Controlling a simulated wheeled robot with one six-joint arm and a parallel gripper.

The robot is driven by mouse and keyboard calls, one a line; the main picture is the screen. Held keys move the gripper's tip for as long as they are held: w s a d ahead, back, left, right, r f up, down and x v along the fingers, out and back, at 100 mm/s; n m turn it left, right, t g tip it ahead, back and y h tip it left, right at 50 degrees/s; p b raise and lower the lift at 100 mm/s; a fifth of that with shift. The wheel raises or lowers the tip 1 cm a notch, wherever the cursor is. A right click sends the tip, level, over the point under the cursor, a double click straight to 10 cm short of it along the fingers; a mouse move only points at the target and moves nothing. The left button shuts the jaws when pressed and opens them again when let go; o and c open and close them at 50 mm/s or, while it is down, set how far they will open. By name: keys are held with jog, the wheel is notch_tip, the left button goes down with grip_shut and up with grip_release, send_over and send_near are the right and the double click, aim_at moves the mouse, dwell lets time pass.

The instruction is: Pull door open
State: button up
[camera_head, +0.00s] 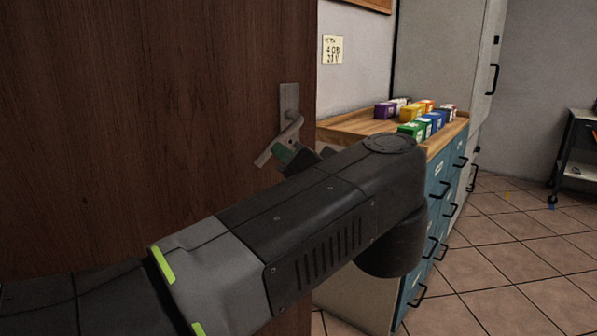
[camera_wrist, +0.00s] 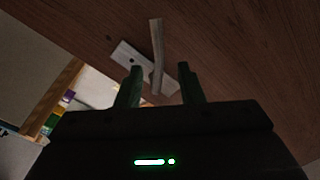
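The dark brown wooden door (camera_head: 150,110) fills the left of the head view, and its wood also spans the top and right of the wrist view (camera_wrist: 240,50). Its metal handle plate (camera_head: 289,99) is near the door's right edge. The lever (camera_head: 265,157) slants down to the left in the head view. In the wrist view my gripper (camera_wrist: 160,72) is open, with one green finger on each side of the lever (camera_wrist: 157,45). The fingers look apart from the lever.
Right of the door stands a blue-drawer cabinet (camera_head: 438,192) with a wooden top and several coloured boxes (camera_head: 411,129). A tall grey cabinet (camera_head: 440,50) is behind it. A dark cart (camera_head: 577,150) stands far right.

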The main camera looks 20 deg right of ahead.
jog(key=shift+p+v, duration=0.5)
jog(key=shift+v, duration=2.45)
